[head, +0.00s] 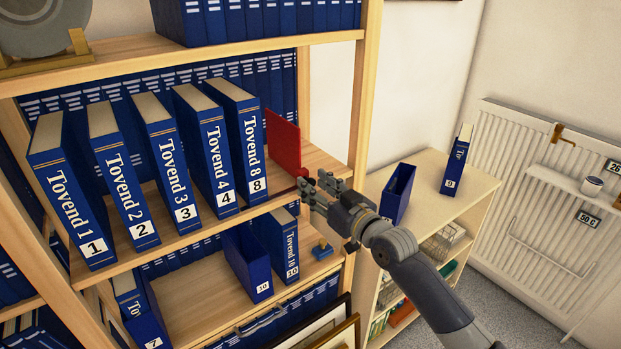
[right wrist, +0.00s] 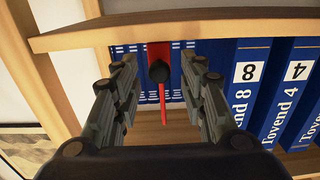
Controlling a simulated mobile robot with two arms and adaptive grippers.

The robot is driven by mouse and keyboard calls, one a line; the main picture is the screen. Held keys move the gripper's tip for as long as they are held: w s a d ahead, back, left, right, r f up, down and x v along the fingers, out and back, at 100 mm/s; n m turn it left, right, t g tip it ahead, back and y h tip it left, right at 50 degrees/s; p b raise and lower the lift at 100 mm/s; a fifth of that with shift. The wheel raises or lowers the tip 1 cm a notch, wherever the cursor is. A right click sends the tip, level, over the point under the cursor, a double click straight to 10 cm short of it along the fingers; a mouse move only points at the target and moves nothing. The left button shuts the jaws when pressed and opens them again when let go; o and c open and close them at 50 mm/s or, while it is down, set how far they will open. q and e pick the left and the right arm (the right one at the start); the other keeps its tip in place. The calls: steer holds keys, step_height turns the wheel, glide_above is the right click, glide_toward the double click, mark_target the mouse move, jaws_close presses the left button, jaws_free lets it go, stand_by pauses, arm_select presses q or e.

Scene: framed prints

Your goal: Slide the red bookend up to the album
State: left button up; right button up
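The red bookend (head: 284,143) stands upright on the middle shelf, right of the blue volume Tovend 8 (head: 238,138), with a gap between them. In the right wrist view the bookend (right wrist: 164,92) shows nearly edge-on with a dark knob (right wrist: 158,72) at its front. Several blue Tovend volumes stand in a row; I cannot tell which one is the album. My right gripper (head: 313,190) is at the shelf's front right, just before the bookend. Its fingers are apart, on either side of the knob in the wrist view, with no contact visible. My left gripper is out of view.
A wooden upright (head: 366,90) borders the shelf on the right, near my right gripper. The lower shelf (head: 195,300) holds an empty blue slipcase (head: 247,262) and more volumes. A low cabinet (head: 440,205) and a radiator (head: 535,200) stand further right.

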steer(key=shift+x, duration=1.35)
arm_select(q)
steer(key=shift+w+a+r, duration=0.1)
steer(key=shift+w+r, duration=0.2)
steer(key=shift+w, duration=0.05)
